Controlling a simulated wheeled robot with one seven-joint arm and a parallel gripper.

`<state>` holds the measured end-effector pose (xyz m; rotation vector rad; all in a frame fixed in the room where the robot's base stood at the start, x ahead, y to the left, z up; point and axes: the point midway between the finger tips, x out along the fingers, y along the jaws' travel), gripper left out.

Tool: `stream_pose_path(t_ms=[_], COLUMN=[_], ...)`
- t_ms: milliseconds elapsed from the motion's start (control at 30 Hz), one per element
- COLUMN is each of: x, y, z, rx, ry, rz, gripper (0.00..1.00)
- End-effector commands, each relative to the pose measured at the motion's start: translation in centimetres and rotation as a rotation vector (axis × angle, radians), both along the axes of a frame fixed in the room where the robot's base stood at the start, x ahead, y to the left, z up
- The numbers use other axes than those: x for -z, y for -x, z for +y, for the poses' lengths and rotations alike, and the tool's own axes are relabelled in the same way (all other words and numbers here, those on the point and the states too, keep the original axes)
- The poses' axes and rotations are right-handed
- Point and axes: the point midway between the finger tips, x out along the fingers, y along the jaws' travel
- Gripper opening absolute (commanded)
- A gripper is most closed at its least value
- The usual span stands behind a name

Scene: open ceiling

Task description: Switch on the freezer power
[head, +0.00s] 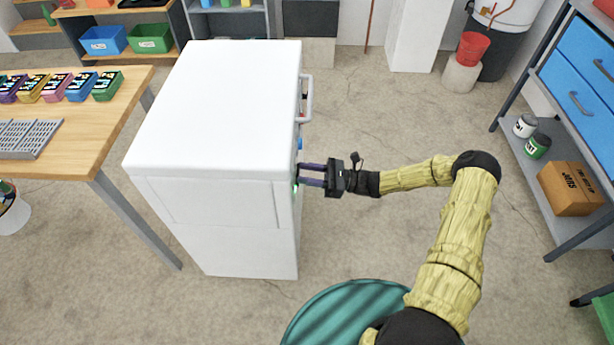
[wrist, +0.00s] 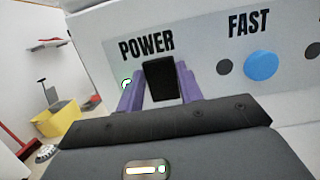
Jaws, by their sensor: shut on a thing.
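The white chest freezer (head: 235,105) stands in the middle of the head view. Its control panel is on its right side and shows close up in the wrist view (wrist: 200,50). Under the word POWER is a black rocker-like switch (wrist: 160,78). A small green light (wrist: 126,84) shows left of the switch, and a green spot (head: 295,187) shows on the freezer's edge in the head view. My gripper (head: 301,174) reaches the panel from the right. Its purple fingers (wrist: 160,85) are shut on the switch, one on each side.
A blue round knob (wrist: 261,66) under the word FAST is right of the switch. A handle (head: 307,98) sticks out farther along the freezer's side. A wooden table (head: 80,140) stands left; a shelf with a cardboard box (head: 570,188) stands right.

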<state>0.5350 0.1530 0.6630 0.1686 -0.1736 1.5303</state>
Motion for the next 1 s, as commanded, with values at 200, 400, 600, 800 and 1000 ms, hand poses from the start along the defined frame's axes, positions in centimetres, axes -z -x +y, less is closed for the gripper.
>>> stream_pose_path(t_ms=[200,400,600,800,1000], x=[0.79,0.5,0.52,0.51,0.56], y=[-0.04,-0.01,-0.01,-0.01,-0.02], z=[-0.11,-0.14,-0.15,-0.14,-0.27], rx=[0.002,0.001,0.001,0.001,0.001], ry=[-0.129,-0.147,-0.146,-0.145,-0.145], rz=[-0.004,-0.006,-0.005,-0.005,-0.006], gripper=[0.14,0.13,0.44,0.58,0.58])
